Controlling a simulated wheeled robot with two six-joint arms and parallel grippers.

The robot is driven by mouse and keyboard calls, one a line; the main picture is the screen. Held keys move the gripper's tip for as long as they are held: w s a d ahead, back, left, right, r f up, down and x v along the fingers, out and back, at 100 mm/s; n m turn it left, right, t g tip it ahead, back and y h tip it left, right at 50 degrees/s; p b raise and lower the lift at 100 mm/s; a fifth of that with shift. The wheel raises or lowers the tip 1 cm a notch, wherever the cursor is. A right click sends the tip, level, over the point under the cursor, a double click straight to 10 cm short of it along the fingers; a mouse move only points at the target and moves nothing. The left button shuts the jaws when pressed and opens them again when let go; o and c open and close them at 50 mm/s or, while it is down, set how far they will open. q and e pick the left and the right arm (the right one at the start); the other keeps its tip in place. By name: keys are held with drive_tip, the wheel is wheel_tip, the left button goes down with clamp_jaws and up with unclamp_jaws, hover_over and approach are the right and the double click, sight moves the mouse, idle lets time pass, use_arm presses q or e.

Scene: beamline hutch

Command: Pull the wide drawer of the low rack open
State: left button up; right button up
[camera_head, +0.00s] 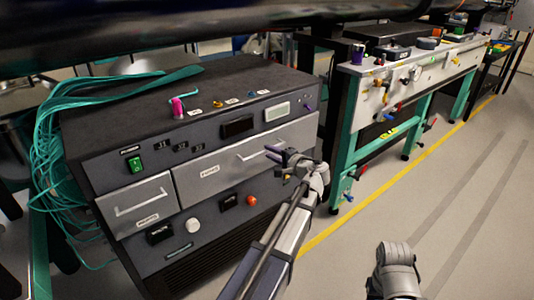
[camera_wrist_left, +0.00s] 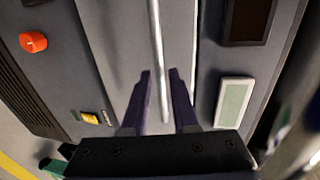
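The low rack (camera_head: 120,115) stands at left in the head view, dark with a grey front. Its wide drawer (camera_head: 212,178) has a light grey front that looks flush with the panel, so it appears closed. A thin bar handle (camera_head: 256,153) runs along it; the bar also shows in the wrist view (camera_wrist_left: 156,45). My left gripper (camera_head: 272,152) is at the right part of this handle. In the left wrist view its two purple fingers (camera_wrist_left: 163,90) are apart, with the bar's end between them and a gap at each side. My right gripper is out of view; only part of my right arm shows.
A narrower drawer (camera_head: 137,205) is left of the wide one. A red knob (camera_head: 251,200) and a green switch (camera_head: 135,164) are on the panel. Teal cables (camera_head: 55,150) hang at the rack's left. A teal-legged bench (camera_head: 400,85) stands at right. The floor before it is clear.

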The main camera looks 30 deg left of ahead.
use_arm(q)
drive_tip(key=shift+x, duration=1.5)
clamp_jaws()
idle(0.4)
